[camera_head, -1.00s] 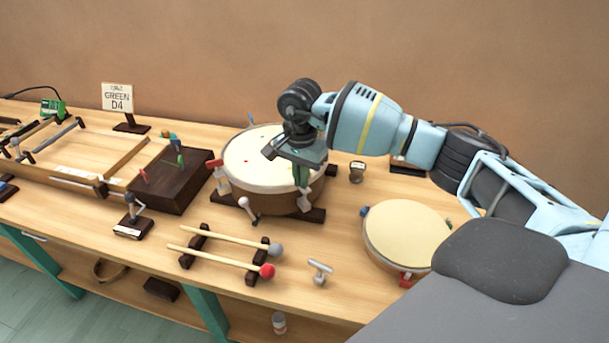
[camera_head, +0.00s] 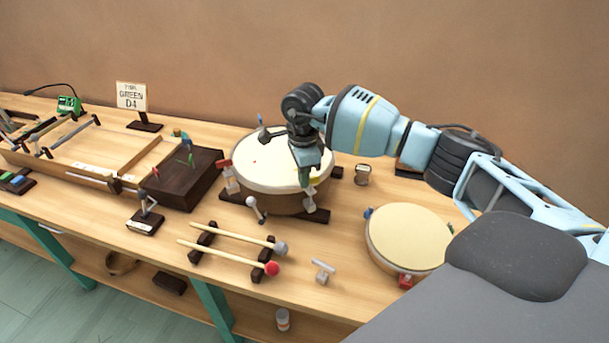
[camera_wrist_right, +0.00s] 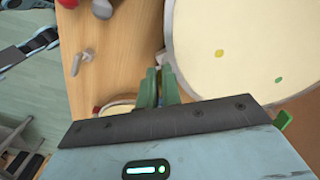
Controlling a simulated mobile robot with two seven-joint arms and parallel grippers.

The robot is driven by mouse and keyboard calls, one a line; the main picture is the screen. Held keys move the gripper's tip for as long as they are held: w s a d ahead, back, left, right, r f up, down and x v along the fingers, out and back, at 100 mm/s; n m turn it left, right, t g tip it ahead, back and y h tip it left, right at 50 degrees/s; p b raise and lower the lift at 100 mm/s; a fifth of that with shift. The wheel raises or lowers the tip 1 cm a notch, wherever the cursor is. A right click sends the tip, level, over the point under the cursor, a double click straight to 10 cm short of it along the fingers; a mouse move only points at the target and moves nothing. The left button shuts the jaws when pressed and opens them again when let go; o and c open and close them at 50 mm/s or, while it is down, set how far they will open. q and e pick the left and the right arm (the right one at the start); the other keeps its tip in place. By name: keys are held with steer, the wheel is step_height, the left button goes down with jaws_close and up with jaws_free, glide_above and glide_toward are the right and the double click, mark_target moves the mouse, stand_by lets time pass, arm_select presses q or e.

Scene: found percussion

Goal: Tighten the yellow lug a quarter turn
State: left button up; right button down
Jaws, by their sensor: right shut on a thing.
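The large drum (camera_head: 262,172) has a pale head and a brown shell, and stands on dark wooden feet. The yellow lug (camera_head: 315,181) shows as a small patch at its right front rim, mostly hidden by my right gripper, with a grey bracket below. My right gripper (camera_head: 306,182) points down at that rim, shut on the yellow lug. In the right wrist view, its green fingers (camera_wrist_right: 157,86) are close together beside the drum head (camera_wrist_right: 235,50), and what they hold is hidden. A red lug (camera_head: 225,164) and a blue one (camera_head: 260,119) stand elsewhere around the rim. My left gripper is out of view.
A smaller drum (camera_head: 408,236) stands at right front. A grey T-shaped key (camera_head: 322,269) stands near the front edge, beside two mallets (camera_head: 232,248) on a rack. A dark box (camera_head: 190,178) is left of the drum. A sign (camera_head: 131,96) stands behind.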

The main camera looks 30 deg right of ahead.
stand_by(0.5)
steer(key=c, duration=1.6)
jaws_free()
steer(key=shift+r, duration=3.9)
